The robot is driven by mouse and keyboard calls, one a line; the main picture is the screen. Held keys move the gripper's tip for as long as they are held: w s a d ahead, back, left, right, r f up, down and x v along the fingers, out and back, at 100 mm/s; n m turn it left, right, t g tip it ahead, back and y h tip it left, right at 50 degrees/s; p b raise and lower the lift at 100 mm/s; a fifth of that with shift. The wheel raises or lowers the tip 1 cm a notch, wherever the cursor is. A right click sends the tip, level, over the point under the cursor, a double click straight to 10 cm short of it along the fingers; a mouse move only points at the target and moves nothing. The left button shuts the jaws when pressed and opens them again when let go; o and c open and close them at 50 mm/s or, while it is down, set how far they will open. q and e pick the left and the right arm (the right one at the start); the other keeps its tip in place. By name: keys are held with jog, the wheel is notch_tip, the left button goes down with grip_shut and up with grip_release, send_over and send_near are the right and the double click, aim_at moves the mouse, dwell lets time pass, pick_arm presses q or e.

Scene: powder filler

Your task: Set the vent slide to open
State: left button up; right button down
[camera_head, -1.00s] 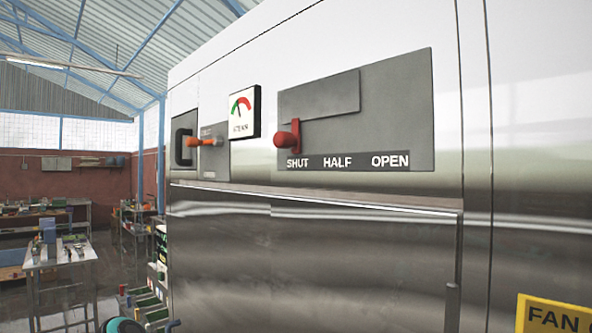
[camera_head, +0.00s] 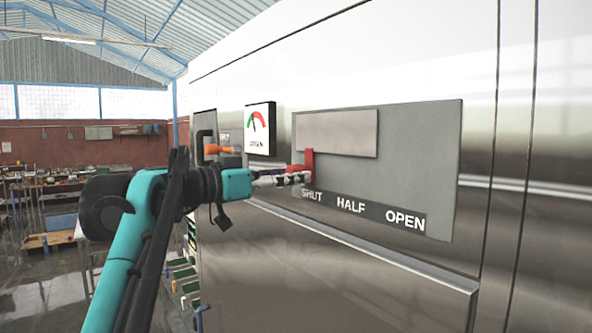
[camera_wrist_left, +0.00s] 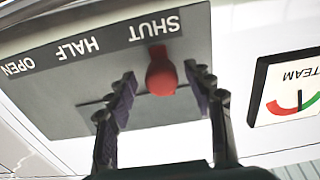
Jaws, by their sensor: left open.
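The vent slide is a red handle (camera_head: 308,162) on a grey panel (camera_head: 420,150) of the steel machine. It stands over the word SHUT, at the left end of the label strip (camera_head: 351,206) that reads SHUT, HALF, OPEN. In the left wrist view, upside down, the red knob (camera_wrist_left: 161,72) lies between the spread fingers of my left gripper (camera_wrist_left: 162,92), with gaps on both sides. In the head view my left gripper (camera_head: 295,178) is at the knob and partly hides it. Whether a finger touches it, I cannot tell. My right gripper is not in view.
A steam gauge (camera_head: 260,130) and an orange-handled lever (camera_head: 218,150) are left of the panel. A lighter plate (camera_head: 337,132) sits above the slide. A ledge (camera_head: 370,246) runs below. The panel right of the handle is clear.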

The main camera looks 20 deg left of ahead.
pick_arm(q)
jog(key=shift+x, duration=1)
jog(key=shift+a, duration=0.1)
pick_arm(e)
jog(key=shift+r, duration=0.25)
